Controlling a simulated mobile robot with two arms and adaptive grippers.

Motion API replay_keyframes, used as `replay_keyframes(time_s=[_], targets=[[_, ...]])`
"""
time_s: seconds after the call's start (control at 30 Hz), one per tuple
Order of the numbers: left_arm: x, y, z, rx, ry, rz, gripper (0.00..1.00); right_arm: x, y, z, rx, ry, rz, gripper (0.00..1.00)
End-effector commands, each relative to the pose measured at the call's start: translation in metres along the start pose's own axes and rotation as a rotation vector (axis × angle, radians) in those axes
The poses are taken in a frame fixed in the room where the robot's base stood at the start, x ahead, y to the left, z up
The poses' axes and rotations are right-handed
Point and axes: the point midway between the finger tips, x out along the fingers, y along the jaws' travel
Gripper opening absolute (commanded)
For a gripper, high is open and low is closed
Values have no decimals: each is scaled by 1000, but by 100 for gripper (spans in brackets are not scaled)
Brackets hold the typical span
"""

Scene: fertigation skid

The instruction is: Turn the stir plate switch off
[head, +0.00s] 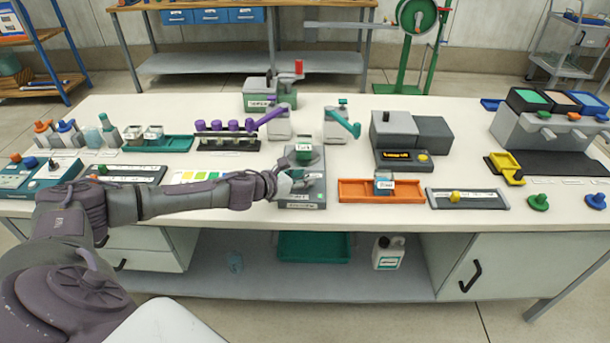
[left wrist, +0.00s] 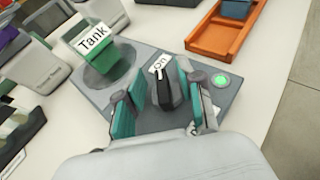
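The grey stir plate (head: 316,190) stands near the front edge of the bench, and its top fills the middle of the left wrist view (left wrist: 150,52). Its dark switch knob (left wrist: 163,96) has a label reading "On" beside its far end. A round green light (left wrist: 220,81) glows to the right of the knob. A green beaker labelled "Tank" (left wrist: 92,48) stands on the plate's round pad. My left gripper (left wrist: 160,84) is open, with one teal finger on each side of the knob and visible gaps. In the head view the left gripper (head: 284,184) hides the knob.
An orange tray (head: 350,192) with a small blue container (head: 383,183) lies right of the plate. A purple-capped rack (head: 228,138) and a purple-handled device (head: 278,124) stand behind. A grey scale with a yellow display (head: 403,158) is at back right.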

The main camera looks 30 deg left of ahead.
Motion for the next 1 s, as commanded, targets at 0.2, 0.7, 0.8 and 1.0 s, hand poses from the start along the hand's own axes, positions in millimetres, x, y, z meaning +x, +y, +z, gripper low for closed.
replay_keyframes(time_s=[0.2,0.7,0.8,1.0], targets=[[0,0,0,-1,0,0,34,-1,-1,12,0,-18,-1,40],[0,0,1,-4,0,7,0,-2,1,4,-2,-6,1,40],[0,-1,1,-13,1,23,0,-5,1,3,-2,-6,1,40],[-1,-3,3,-50,2,108,0,-20,1,1,-2,-5,1,40]])
